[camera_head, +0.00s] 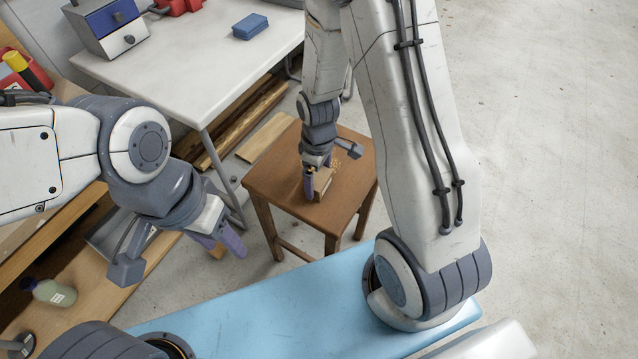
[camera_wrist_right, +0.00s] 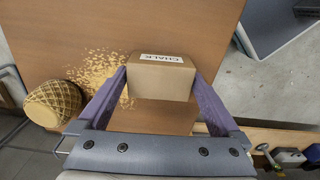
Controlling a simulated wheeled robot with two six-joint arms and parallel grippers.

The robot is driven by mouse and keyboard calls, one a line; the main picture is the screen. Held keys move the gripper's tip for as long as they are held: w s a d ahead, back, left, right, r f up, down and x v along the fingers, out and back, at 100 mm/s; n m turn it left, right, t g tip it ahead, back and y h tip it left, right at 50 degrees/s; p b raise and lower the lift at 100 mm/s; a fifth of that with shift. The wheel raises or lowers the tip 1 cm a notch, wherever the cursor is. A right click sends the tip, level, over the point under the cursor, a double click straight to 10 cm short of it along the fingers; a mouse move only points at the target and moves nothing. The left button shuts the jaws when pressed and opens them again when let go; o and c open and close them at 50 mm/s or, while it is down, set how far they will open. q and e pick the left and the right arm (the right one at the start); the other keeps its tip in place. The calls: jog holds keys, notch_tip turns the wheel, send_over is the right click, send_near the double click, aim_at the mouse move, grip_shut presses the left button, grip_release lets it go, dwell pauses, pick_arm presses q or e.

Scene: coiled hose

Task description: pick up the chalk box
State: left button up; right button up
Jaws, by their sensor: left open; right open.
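The chalk box (camera_wrist_right: 160,78) is a small tan carton labelled CHALK, standing on a brown wooden stool (camera_head: 265,185). In the right wrist view it sits between the spread purple fingers of my right gripper (camera_wrist_right: 165,100), which is open. In the head view the box (camera_head: 323,183) is partly hidden by that gripper (camera_head: 316,180), which reaches down to the stool top. I cannot tell whether the fingers touch the box. My left gripper (camera_head: 222,240) is open and empty, away to the left of the stool.
A woven basket (camera_wrist_right: 52,103) lies beside scattered yellowish bits (camera_wrist_right: 98,75) on the stool. A green bottle (camera_head: 50,291) lies at lower left.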

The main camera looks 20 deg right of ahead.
jog(key=shift+f, duration=0.3)
jog(key=c, duration=1)
jog(key=shift+r, duration=0.15)
